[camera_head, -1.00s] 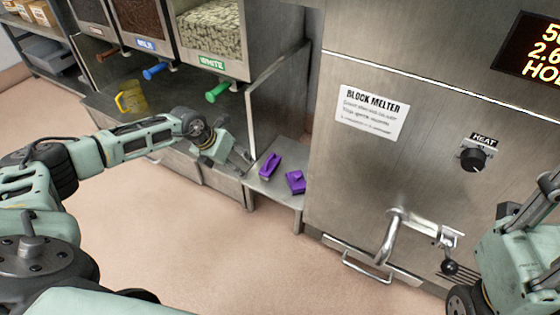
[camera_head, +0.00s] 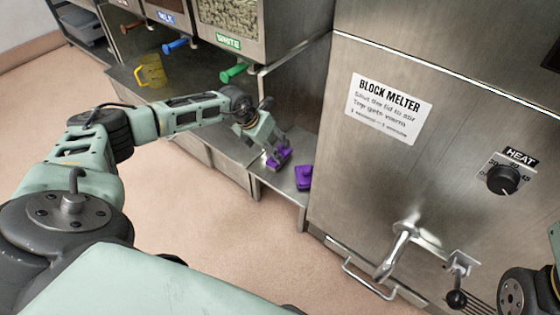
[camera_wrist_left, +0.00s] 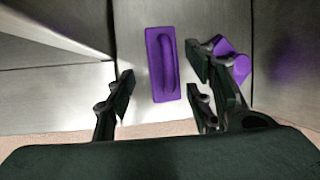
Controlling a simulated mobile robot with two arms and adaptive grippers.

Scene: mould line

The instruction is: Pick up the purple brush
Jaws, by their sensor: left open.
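A purple block with a raised arched handle, seemingly the purple brush (camera_head: 285,154), lies on a low metal shelf (camera_head: 268,181) and is partly covered by my gripper in the head view. In the left wrist view the brush (camera_wrist_left: 155,72) lies lengthwise between the fingers. My left gripper (camera_head: 276,157) is open over it; its fingers stand on either side of the brush in the left wrist view (camera_wrist_left: 163,80), with gaps showing. My right gripper is out of view; only part of my right arm shows at the right edge.
A second purple item (camera_head: 304,177) lies close to the right, partly behind a finger in the wrist view (camera_wrist_left: 232,62). The block melter (camera_head: 350,150) walls off the right side. A yellow jug (camera_head: 151,71) stands left on the counter, below dispensers with coloured handles.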

